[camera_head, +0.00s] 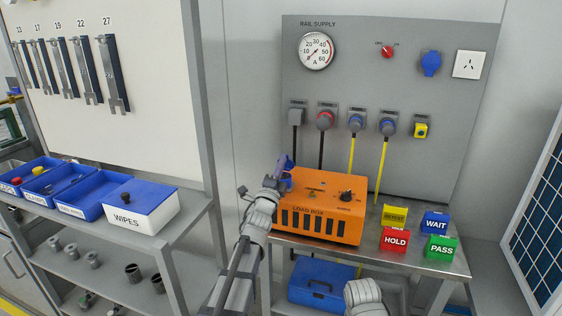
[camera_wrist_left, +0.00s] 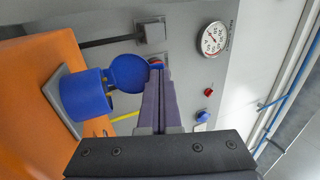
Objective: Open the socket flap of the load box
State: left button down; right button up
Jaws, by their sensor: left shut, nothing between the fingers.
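The orange load box (camera_head: 300,212) sits on the metal bench. Its blue socket (camera_wrist_left: 84,107) sticks out from the box's side in the left wrist view. The round blue flap (camera_wrist_left: 128,74) stands out from the socket's mouth, joined at its edge. My left gripper (camera_head: 287,163) is at the box's left upper side in the head view. Its purple fingers (camera_wrist_left: 158,75) are shut and empty, with the tips close beside the flap; I cannot tell whether they touch it. In the head view the gripper mostly hides the socket.
The rail supply panel (camera_head: 400,75) stands behind, with cables hanging down to the bench. Yellow, red, blue and green label blocks, including HOLD (camera_head: 394,240), stand right of the box. A blue case (camera_head: 318,284) lies below. A WIPES box (camera_head: 140,208) is on the left shelf.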

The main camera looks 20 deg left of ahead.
pick_arm(q)
jog(key=shift+w+r+g+p, duration=0.15)
jog(key=shift+r+g+p, duration=0.2)
jog(key=shift+r, duration=0.2)
jog(key=shift+p+x, duration=0.5)
jog(key=shift+x, duration=0.8)
pick_arm(e)
jog(key=shift+r, duration=1.5)
pick_arm(q)
jog(key=s, duration=1.4)
jog(key=shift+a+r+p, duration=0.25)
jog(key=shift+r+p, duration=0.2)
pick_arm(e)
jog(key=shift+s+a+r, duration=0.15)
jog(key=shift+s+r, duration=0.05)
jog(key=shift+r, duration=0.2)
